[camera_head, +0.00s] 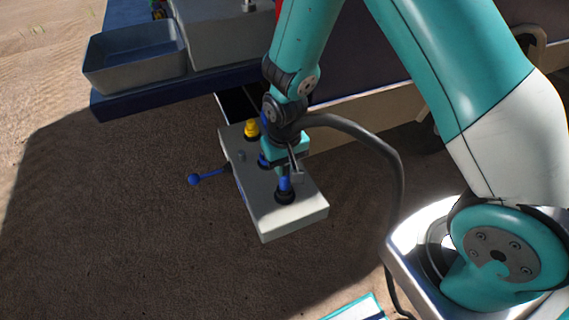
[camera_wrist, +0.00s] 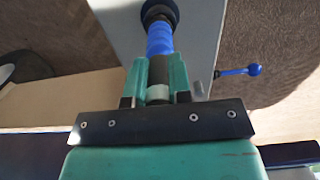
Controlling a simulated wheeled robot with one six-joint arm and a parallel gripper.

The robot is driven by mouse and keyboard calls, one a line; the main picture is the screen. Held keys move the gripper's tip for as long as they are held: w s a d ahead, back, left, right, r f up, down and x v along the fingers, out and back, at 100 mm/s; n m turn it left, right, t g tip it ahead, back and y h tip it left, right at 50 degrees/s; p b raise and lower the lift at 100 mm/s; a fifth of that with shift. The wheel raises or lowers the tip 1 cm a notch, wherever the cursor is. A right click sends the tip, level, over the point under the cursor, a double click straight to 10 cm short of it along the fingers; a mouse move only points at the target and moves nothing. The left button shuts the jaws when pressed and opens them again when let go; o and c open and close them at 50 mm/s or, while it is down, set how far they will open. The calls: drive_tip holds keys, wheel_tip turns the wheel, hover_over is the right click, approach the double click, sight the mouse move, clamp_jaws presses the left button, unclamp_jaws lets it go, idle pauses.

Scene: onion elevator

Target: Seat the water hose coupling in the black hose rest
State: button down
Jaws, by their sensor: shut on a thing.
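The water hose coupling (camera_wrist: 159,40) has a blue end and a dark body. My gripper (camera_wrist: 160,72) is shut on its dark body, one finger on each side. The blue end also shows below my gripper (camera_head: 291,160) in the head view (camera_head: 285,184). The black hose rest (camera_head: 285,197) is a round dark ring near the front end of the pale box; it also shows at the top of the wrist view (camera_wrist: 159,10). The coupling's blue end meets the ring in both views. How deep it sits is hidden.
The pale box (camera_head: 290,222) also carries a yellow knob (camera_head: 251,129), a small grey peg (camera_head: 241,156) and a blue lever with a ball end (camera_head: 195,179) sticking out left. A grey bin (camera_head: 135,60) stands on a dark blue ledge behind. Bare ground lies left.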

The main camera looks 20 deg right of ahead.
drive_tip(key=shift+f, duration=0.35)
idle(0.3)
drive_tip(key=c, duration=1)
unclamp_jaws()
drive_tip(key=shift+o, duration=0.2)
wheel_tip(320, 180, up, 18)
drive_tip(key=shift+f+p, duration=0.15)
drive_tip(key=shift+p, duration=0.15)
drive_tip(key=s+a+r+n+y+p, duration=0.1)
drive_tip(key=s+a+r+n+y, duration=0.1)
drive_tip(key=s+r, duration=0.4)
drive_tip(key=s+a+r+n+y+p, duration=0.1)
drive_tip(key=s+r+n, duration=0.4)
drive_tip(key=s, duration=0.7)
wheel_tip(320, 180, up, 2)
drive_tip(key=shift+s+a+r+y+p, duration=0.2)
drive_tip(key=shift+s+a+y+p, duration=0.15)
drive_tip(key=shift+a+y, duration=0.4)
